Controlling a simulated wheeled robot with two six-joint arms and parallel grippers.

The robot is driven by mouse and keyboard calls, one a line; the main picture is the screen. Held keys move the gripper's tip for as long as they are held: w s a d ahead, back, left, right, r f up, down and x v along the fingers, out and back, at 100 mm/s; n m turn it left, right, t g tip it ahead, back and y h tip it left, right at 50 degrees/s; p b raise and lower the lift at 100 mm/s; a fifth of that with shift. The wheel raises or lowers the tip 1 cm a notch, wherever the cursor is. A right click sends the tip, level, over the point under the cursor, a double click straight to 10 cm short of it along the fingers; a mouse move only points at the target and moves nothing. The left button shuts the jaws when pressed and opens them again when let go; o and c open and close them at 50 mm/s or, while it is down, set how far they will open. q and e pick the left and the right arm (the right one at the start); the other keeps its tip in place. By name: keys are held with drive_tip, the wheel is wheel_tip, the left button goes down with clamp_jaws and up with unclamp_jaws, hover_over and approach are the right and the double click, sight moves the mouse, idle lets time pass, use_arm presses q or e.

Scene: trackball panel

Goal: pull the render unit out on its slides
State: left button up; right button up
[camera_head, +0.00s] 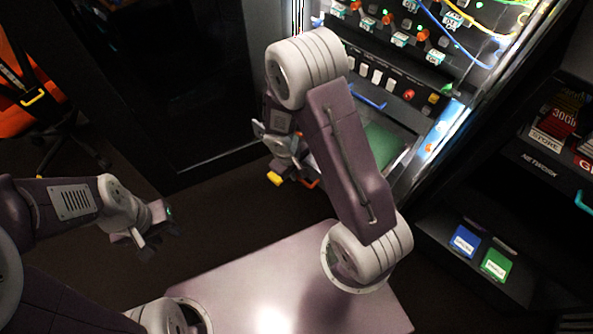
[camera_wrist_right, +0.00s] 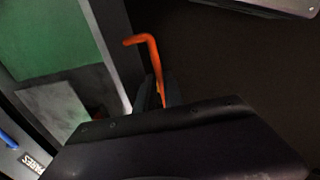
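The render unit shows in the head view as a drawer with a green board (camera_head: 384,143), standing out from the lower part of the lit rack. The board also shows in the right wrist view (camera_wrist_right: 50,38) beside the unit's grey edge. An orange handle (camera_head: 311,183) is at its front end; in the wrist view the bent handle (camera_wrist_right: 152,58) runs down between the dark fingers of my right gripper (camera_wrist_right: 160,94). That gripper (camera_head: 285,168) looks shut on it, though its wrist hides part of the grip. My left gripper (camera_head: 150,235) is empty, fingers apart, away from the rack.
Above the unit are a blue handle (camera_head: 367,97) and a panel with cables and knobs. A dark shelf at right holds a blue box (camera_head: 464,241) and a green box (camera_head: 496,263). An orange chair (camera_head: 30,95) stands far left. Dark floor is free between the grippers.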

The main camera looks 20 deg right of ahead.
drive_tip(key=o, duration=0.3)
wheel_tip(320, 180, up, 9)
drive_tip(key=a+p, duration=0.1)
drive_tip(key=p, duration=0.4)
drive_tip(key=shift+s+a, duration=0.3)
drive_tip(key=shift+s, duration=0.05)
